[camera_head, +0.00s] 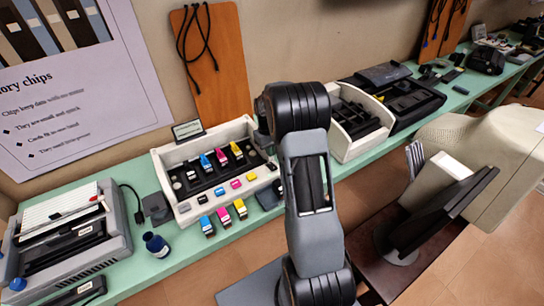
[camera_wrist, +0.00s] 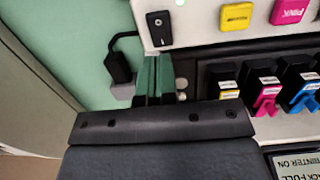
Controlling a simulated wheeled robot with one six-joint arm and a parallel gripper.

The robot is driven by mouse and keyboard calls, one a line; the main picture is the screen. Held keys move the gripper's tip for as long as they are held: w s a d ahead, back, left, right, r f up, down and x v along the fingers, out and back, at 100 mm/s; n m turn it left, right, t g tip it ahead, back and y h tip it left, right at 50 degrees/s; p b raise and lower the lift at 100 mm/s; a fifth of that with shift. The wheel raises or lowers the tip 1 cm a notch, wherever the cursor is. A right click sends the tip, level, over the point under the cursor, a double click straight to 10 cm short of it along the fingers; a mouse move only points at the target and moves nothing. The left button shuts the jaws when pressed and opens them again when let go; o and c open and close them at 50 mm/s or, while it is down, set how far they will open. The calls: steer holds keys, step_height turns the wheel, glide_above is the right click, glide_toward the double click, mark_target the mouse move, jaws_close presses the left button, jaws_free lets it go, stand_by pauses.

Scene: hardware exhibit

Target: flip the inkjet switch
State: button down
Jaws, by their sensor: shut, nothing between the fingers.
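The inkjet printer (camera_head: 158,172) is a white open housing with a dark bay of coloured cartridges, on the green bench. In the wrist view its white front edge (camera_wrist: 200,45) runs along the top. The switch (camera_wrist: 158,28) is a small black rocker with a white mark, on that edge beside a yellow tile. My gripper (camera_wrist: 155,82) is shut and empty. Its fingertips show just below the switch in the wrist view, apart from it in the picture; the depth between them is unclear. In the head view my arm hides most of the gripper.
Loose cartridges (camera_head: 223,215) lie in front of the printer. A black plug with a cable (camera_wrist: 118,66) is beside the fingers. A small sign (camera_wrist: 295,165) stands by the bay. Another printer (camera_head: 70,240) is at left, and a monitor (camera_head: 445,210) at right.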

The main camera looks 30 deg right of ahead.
mark_target(269, 164)
step_height(269, 164, up, 9)
steer(key=w, duration=0.1)
steer(key=shift+f+b, duration=0.2)
steer(key=shift+b, duration=0.2)
stand_by(0.3)
steer(key=s+a+r+t, duration=0.2)
steer(key=s+a+r, duration=0.1)
steer(key=s+a, duration=0.4)
steer(key=s+a+r+t, duration=0.3)
steer(key=s+a, duration=0.5)
steer(key=s, duration=0.6)
steer(key=shift+s+a+r+t, duration=0.2)
steer(key=shift+r+t, duration=0.1)
steer(key=shift+r, duration=0.1)
